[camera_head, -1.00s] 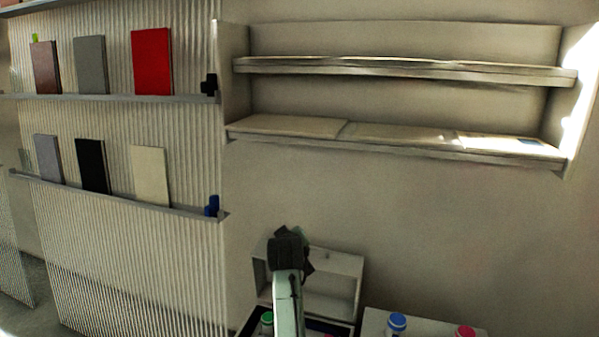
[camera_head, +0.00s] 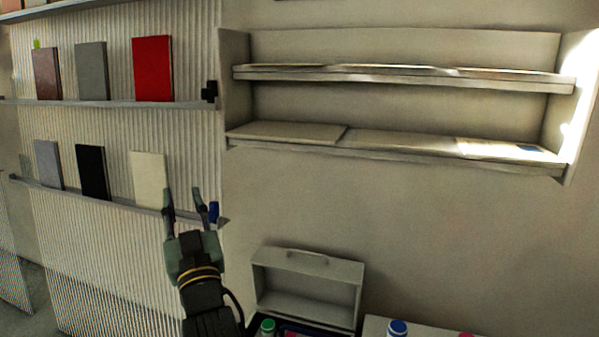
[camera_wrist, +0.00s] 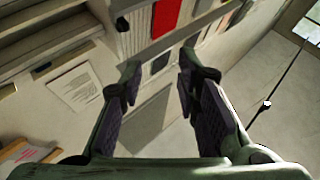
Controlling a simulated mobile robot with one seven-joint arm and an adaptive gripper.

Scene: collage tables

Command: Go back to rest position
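My gripper (camera_head: 185,207) is raised in front of the ribbed panel in the head view, its two fingers pointing up. The fingers are apart with nothing between them. In the wrist view the gripper (camera_wrist: 158,85) also shows both fingers spread and empty, with the room tilted behind them. In the head view the fingertips overlap the right end of the lower ledge, near a small blue object (camera_head: 213,211). I cannot tell the distance between them.
The ribbed panel (camera_head: 110,245) carries ledges with several books, including a red one (camera_head: 152,69) and a cream one (camera_head: 149,180). A wall shelf (camera_head: 400,165) is at upper right. Below stand an open grey box (camera_head: 335,265) and bottles with green (camera_head: 268,325) and blue (camera_head: 397,327) caps.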

